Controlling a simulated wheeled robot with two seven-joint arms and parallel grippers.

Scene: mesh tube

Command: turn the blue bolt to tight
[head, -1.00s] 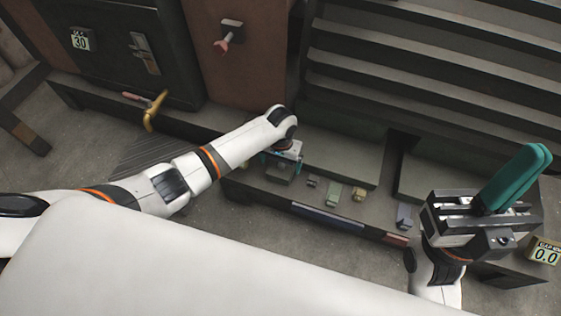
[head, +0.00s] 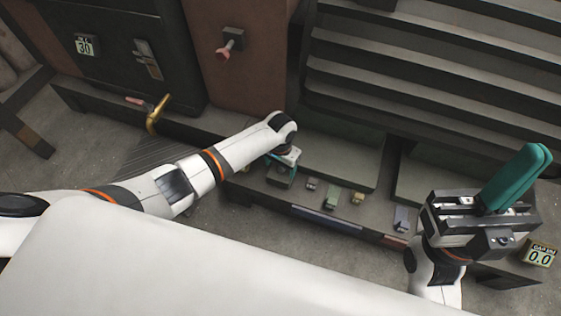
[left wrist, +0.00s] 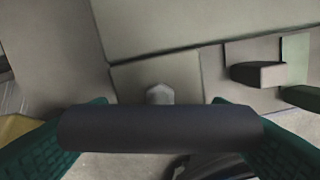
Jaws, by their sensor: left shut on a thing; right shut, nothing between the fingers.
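My left gripper (head: 281,171) is low at the ledge, with its teal fingers pointing down. In the left wrist view its fingers (left wrist: 160,128) are shut on the ends of a dark blue-grey bar (left wrist: 160,130), which lies across the picture. A small pale grey hexagonal head (left wrist: 159,94) shows just behind the bar's middle; I cannot tell whether the two are joined. No plainly blue bolt can be made out, and in the head view my gripper and arm hide what is held. My right gripper (head: 527,165) is shut and empty, raised at the right.
Several small blocks sit on the ledge right of my left gripper, among them a green one (head: 331,198) and a bluish one (head: 401,218). A yellow handle (head: 157,113) and a red-tipped knob (head: 224,54) are farther left.

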